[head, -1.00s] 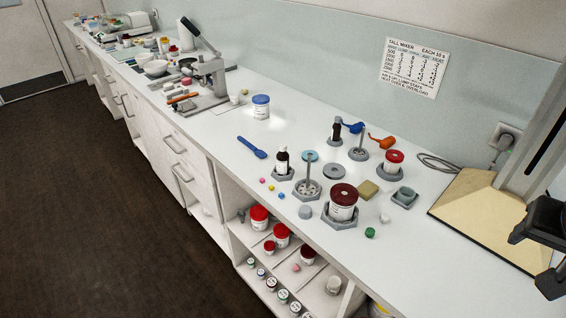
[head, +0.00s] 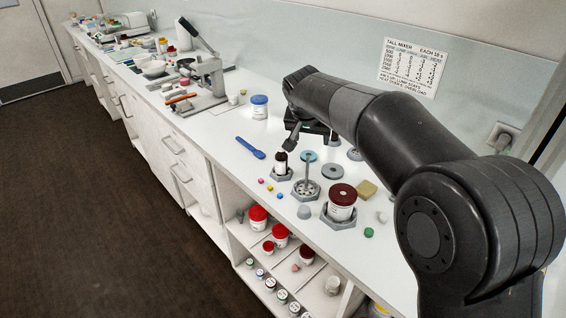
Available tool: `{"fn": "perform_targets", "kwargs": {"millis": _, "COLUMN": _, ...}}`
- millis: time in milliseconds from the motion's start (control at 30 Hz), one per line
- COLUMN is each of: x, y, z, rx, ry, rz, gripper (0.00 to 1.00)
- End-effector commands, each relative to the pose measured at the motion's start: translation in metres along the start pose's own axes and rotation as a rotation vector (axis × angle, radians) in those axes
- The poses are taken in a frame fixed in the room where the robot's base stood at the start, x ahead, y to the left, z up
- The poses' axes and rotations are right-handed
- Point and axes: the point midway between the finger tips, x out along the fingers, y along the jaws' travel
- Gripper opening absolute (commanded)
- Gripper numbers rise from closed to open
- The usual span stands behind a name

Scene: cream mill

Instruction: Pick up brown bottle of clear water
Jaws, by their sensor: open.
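A small brown bottle (head: 281,162) with a dark cap and a white label stands upright in a grey hexagonal holder (head: 283,175) on the white counter. A second dark bottle (head: 334,138) stands farther back, mostly hidden by my arm. I cannot read the labels, so I cannot tell which holds clear water. My gripper (head: 299,150) is open and empty, its fingers pointing down just above and to the right of the nearer bottle's cap. I cannot tell whether a finger touches the cap.
My arm hides the right part of the counter.

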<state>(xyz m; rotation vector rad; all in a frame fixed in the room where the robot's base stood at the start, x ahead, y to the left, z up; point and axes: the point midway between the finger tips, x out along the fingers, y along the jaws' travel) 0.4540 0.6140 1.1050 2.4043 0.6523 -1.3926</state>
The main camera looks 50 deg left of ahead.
Motion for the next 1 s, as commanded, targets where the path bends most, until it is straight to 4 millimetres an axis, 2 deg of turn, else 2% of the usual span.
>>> {"fn": "perform_targets", "kwargs": {"millis": 33, "x": 0.011, "y": -0.026, "z": 0.004, "rx": -0.013, "ry": -0.001, "rz": -0.012, "gripper": 0.63}}
{"fn": "perform_targets", "kwargs": {"millis": 100, "x": 0.02, "y": -0.052, "z": 0.009, "rx": -0.021, "ry": 0.002, "rz": -0.023, "gripper": 0.63}}
{"fn": "perform_targets", "kwargs": {"millis": 200, "x": 0.029, "y": -0.078, "z": 0.014, "rx": -0.028, "ry": 0.004, "rz": -0.035, "gripper": 0.63}}
{"fn": "perform_targets", "kwargs": {"millis": 267, "x": 0.032, "y": -0.086, "z": 0.016, "rx": -0.03, "ry": 0.005, "rz": -0.039, "gripper": 0.63}}
{"fn": "perform_targets", "kwargs": {"millis": 467, "x": 0.048, "y": -0.092, "z": 0.018, "rx": -0.031, "ry": 0.005, "rz": -0.04, "gripper": 0.63}}
{"fn": "perform_targets", "kwargs": {"millis": 700, "x": 0.084, "y": -0.094, "z": 0.018, "rx": -0.03, "ry": 0.004, "rz": -0.04, "gripper": 0.63}}
{"fn": "perform_targets", "kwargs": {"millis": 867, "x": 0.099, "y": -0.096, "z": 0.018, "rx": -0.031, "ry": 0.004, "rz": -0.041, "gripper": 0.63}}
{"fn": "perform_targets", "kwargs": {"millis": 1000, "x": 0.119, "y": -0.098, "z": 0.018, "rx": -0.03, "ry": 0.004, "rz": -0.04, "gripper": 0.63}}
